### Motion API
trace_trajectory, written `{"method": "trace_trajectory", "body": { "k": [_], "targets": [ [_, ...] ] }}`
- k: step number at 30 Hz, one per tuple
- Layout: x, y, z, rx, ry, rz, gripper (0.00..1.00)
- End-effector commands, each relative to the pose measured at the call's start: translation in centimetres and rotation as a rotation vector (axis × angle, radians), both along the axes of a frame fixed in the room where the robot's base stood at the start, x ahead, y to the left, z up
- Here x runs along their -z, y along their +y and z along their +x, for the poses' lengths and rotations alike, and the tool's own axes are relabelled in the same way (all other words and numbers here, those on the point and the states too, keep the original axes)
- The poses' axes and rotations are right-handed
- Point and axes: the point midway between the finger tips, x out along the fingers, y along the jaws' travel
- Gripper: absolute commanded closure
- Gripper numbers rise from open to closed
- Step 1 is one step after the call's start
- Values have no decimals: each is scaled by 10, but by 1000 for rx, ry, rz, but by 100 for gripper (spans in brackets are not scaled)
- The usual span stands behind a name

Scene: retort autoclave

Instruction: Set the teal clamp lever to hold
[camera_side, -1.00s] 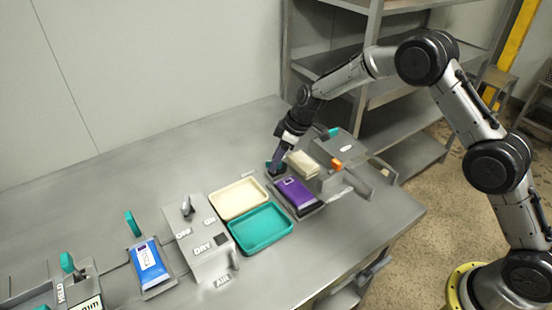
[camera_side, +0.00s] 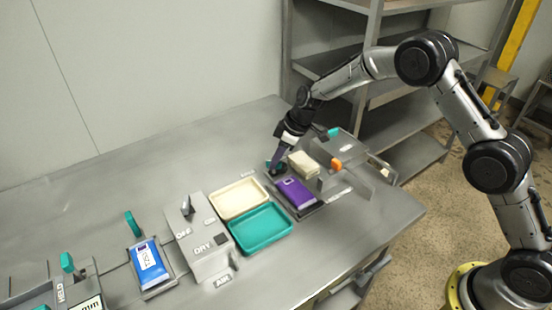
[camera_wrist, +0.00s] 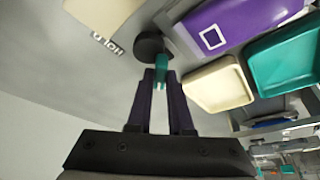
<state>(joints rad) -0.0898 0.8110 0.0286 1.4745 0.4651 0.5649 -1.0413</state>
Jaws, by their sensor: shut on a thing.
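My gripper (camera_side: 274,166) reaches down to the teal clamp lever (camera_side: 268,164), beside a purple pouch (camera_side: 294,192) on its grey holder. In the wrist view, my fingers (camera_wrist: 160,90) are shut on the teal lever (camera_wrist: 161,72), near its round dark pivot (camera_wrist: 151,44). A HOLD label (camera_wrist: 107,44) lies on the table to the left of the pivot in that view, apart from the lever. The fingers partly hide the lever in both views.
A cream tray (camera_side: 239,184) and a teal tray (camera_side: 247,244) lie left of the purple pouch. A cream block (camera_side: 303,163) stands close to my gripper. A grey switch box (camera_side: 200,235) and a blue pouch (camera_side: 150,262) are further left. The back left table is clear.

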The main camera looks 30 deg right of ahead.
Motion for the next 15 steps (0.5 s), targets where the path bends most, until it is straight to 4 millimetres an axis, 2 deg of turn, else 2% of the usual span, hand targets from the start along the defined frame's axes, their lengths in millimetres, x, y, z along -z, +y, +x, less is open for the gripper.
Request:
{"method": "trace_trajectory", "body": {
  "k": [8, 15],
  "targets": [
    [-1, 1, -1, 127, -2, 0, 100],
    [-1, 3, -1, 314, -2, -1, 100]
  ]
}}
